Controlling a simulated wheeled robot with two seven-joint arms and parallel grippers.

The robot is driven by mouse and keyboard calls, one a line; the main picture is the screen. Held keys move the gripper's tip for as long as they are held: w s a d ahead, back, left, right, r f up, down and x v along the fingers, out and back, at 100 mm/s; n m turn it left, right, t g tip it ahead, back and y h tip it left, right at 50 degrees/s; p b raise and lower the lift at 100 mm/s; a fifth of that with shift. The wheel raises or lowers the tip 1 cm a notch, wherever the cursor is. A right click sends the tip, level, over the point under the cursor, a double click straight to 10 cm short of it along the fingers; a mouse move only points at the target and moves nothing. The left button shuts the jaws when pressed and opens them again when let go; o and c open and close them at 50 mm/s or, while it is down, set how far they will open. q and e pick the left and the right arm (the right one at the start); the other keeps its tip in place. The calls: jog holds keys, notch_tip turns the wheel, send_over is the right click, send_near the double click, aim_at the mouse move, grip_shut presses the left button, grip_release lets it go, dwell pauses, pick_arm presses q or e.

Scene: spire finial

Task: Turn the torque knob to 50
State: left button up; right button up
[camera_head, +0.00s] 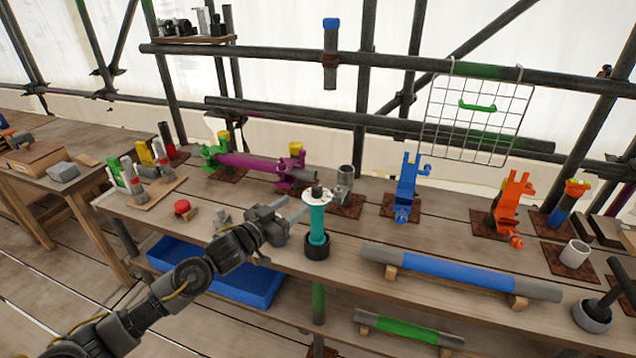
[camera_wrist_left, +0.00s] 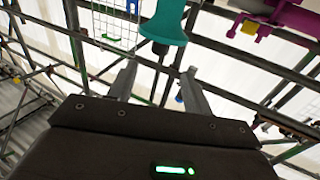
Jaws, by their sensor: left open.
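A teal upright tool (camera_head: 317,228) stands in a black round base (camera_head: 317,252) on the bench. A white marked disc (camera_head: 316,197) sits near its top, with a small black knob (camera_head: 317,190) above it. The disc's marks are too small to read. My left gripper (camera_head: 296,212) is open just left of the teal body, below the disc. In the left wrist view the teal body (camera_wrist_left: 166,22) shows beyond and between the fingertips of my left gripper (camera_wrist_left: 160,67), with no contact visible. My right gripper is not in view.
A blue bin (camera_head: 225,277) is below the bench edge. A purple clamped pipe (camera_head: 250,163), a blue clamp (camera_head: 405,190) and an orange clamp (camera_head: 512,205) stand behind. A blue-banded pipe (camera_head: 460,273) lies at front right.

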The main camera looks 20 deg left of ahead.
aim_at(313, 191)
pick_arm(q)
jog(key=p+x, duration=0.2)
jog(key=x, duration=0.7)
jog(key=shift+p, duration=0.4)
jog(key=shift+x, duration=0.9)
jog(key=shift+f, duration=0.1)
jog(key=c, duration=1)
jog(key=shift+o, duration=0.2)
